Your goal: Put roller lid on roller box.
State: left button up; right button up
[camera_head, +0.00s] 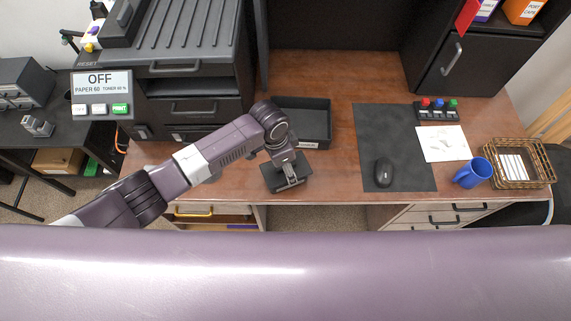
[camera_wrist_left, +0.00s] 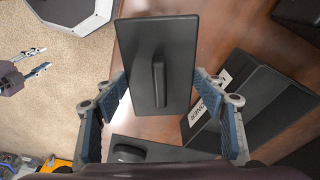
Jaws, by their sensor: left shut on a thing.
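The roller lid (camera_wrist_left: 150,60) is a flat dark rectangular plate with a raised bar handle in the middle. My left gripper (camera_wrist_left: 160,85) is shut on it, with a finger at each long side. In the head view the lid (camera_head: 290,186) is under my left gripper (camera_head: 289,172), near the desk's front edge. The roller box (camera_head: 308,117) is a dark open tray with a white label, behind the lid and apart from it. It also shows in the left wrist view (camera_wrist_left: 262,105). My right gripper (camera_wrist_left: 30,66) shows small at the left wrist view's left edge, fingers apart and empty.
A blue mug (camera_head: 471,173) and wicker basket (camera_head: 520,165) stand further right. A large printer (camera_head: 185,80) stands left of the box. Bare desk lies between box and mat.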

pick_arm(q)
jog(key=shift+f+b, duration=0.7)
jog(key=shift+f, duration=0.35)
dwell(0.5)
jog(key=o, duration=0.9)
jog(key=shift+o, duration=0.2)
jog(key=o, duration=0.5)
jog(key=shift+o, duration=0.2)
